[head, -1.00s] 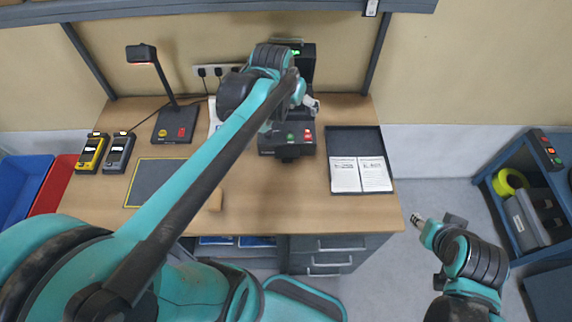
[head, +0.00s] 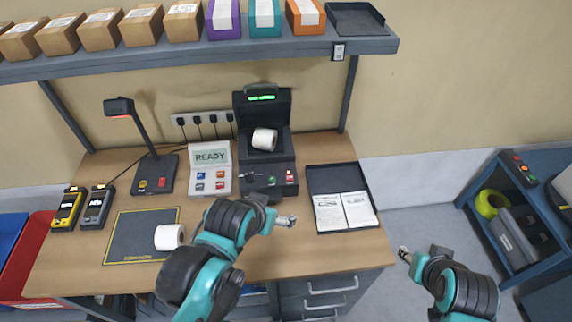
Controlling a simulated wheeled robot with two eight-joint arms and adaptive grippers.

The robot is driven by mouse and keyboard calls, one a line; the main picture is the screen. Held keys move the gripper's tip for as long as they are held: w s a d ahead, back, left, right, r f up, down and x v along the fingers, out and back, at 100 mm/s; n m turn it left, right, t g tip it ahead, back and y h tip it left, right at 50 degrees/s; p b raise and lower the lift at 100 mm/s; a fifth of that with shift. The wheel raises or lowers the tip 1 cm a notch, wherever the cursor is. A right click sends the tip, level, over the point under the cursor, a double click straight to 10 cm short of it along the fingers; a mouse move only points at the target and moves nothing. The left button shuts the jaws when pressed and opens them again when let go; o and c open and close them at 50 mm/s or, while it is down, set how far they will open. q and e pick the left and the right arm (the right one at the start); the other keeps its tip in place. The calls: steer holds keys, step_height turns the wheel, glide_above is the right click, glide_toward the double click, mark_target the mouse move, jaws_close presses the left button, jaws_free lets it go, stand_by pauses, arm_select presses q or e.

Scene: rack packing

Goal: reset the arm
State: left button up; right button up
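My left arm is folded low over the front of the desk. Its gripper (head: 286,221) sits above the desk, in front of the black label printer (head: 268,176), and holds nothing that I can see. The fingers look close together but are too small to tell open from shut. My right gripper (head: 405,255) hangs over the floor, right of the desk's front corner, with its finger state unclear. A white label roll (head: 264,139) sits in the printer, whose lid is up.
A display box (head: 210,157) reading READY and a lamp (head: 156,174) stand left of the printer. A black tray (head: 337,180) with papers lies right. A shelf (head: 215,50) with several boxes hangs above. A blue cart (head: 529,240) stands far right.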

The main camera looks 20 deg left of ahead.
step_height(320, 180, down, 14)
steer(key=b, duration=1.3)
steer(key=shift+r, duration=0.15)
